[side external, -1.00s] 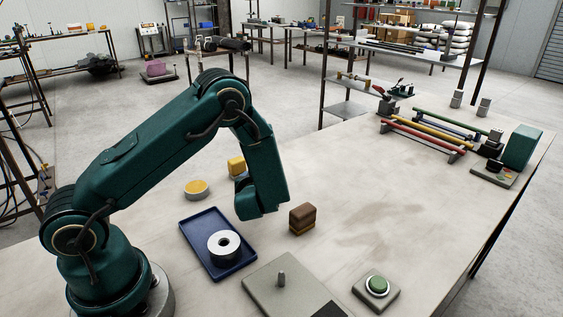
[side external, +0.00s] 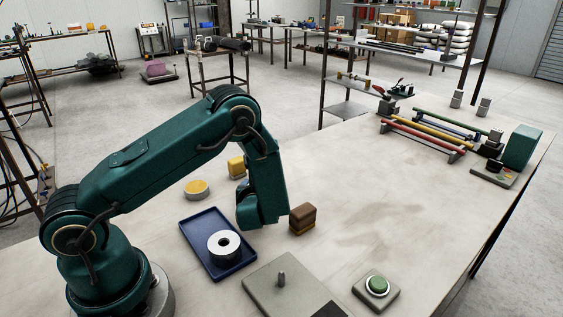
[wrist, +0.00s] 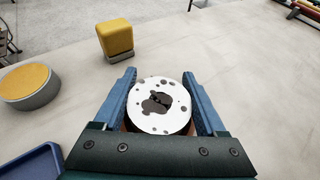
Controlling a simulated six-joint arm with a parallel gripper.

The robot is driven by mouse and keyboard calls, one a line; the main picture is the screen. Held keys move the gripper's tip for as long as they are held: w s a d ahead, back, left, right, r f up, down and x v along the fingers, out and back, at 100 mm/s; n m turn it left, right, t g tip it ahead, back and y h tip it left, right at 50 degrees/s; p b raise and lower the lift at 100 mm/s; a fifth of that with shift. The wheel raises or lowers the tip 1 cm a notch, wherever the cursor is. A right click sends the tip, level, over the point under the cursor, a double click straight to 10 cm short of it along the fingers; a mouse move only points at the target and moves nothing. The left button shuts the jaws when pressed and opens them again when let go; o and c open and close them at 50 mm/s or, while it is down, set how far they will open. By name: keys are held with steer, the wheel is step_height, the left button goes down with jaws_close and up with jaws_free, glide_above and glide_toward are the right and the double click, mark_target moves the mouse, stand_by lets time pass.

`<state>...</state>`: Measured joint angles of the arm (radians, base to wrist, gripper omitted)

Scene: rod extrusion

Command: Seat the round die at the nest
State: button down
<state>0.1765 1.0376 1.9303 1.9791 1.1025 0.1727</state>
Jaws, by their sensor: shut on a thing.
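The round die (wrist: 158,106) is a pale disc with a dark irregular central opening and several small holes. It sits between the two blue fingers of my gripper (wrist: 160,88) in the wrist view, and the fingers are shut on it. In the side view my arm's lower end hides the fingers and the die. The nest is not clearly identifiable.
The blue tray (side external: 197,235) holds a white ring (side external: 224,245). A brown block (side external: 303,216) stands close right of my arm's end. A yellow block (side external: 236,166) and a yellow-topped disc (side external: 196,188) stand behind the tray. A green button (side external: 377,286) sits front right. The table's middle right is clear.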

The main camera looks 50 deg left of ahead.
jaws_free()
steer(key=shift+v, duration=2.55)
